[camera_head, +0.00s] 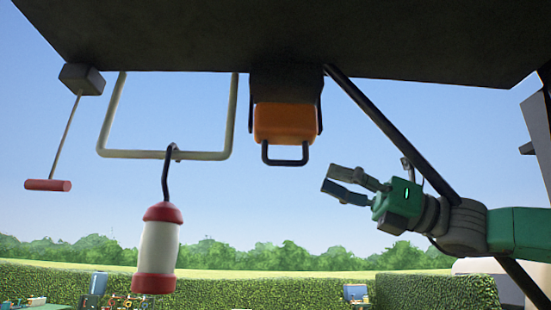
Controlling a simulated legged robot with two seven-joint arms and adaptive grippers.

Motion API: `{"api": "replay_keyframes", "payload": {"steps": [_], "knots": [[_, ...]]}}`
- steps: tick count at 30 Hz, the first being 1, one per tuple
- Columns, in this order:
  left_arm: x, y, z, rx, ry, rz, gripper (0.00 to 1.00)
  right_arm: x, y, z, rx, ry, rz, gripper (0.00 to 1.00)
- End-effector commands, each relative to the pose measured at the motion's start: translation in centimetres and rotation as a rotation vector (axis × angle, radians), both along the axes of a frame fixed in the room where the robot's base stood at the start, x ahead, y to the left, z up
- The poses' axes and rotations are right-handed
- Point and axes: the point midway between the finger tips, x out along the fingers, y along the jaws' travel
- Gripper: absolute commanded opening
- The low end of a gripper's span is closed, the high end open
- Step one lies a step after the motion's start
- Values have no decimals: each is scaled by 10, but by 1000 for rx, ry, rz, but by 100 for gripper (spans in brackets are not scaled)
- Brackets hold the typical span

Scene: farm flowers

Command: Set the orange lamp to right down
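The orange lamp (285,122) is a boxy orange body in a dark bracket under the dark overhang, near the top middle. A dark U-shaped handle (285,162) hangs from its lower side. My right gripper (328,180) comes in from the right, below and to the right of the lamp. Its two grey fingers point left, with a gap between them and nothing held. It is apart from the lamp and its handle. My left gripper is out of view.
A dark overhang (200,35) spans the top. A red and white lantern (158,248) hangs from a pale bar frame (228,125) at left. A red pull handle (48,185) hangs farther left. A dark diagonal strut (385,125) passes by my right arm. A hedge lies behind.

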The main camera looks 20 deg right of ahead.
Motion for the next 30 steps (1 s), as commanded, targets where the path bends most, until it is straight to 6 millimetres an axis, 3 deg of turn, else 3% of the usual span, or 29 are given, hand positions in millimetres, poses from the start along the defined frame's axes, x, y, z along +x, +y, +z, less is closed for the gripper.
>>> {"api": "replay_keyframes", "payload": {"steps": [9, 14, 17, 26, 29, 30], "knots": [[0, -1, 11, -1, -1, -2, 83, 22, 72, 25, -12, 2, 1, 31], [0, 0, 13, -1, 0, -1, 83, 28, 98, 33, -19, 1, 1, 31], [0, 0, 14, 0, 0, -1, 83, 29, 101, 35, -16, 0, 0, 31], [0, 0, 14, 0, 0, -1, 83, 31, 82, 34, -1, 0, -1, 31], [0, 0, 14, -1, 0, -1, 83, 31, 80, 34, 0, 0, -1, 3], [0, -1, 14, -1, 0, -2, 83, 31, 81, 34, 0, 0, -2, 0]]}}
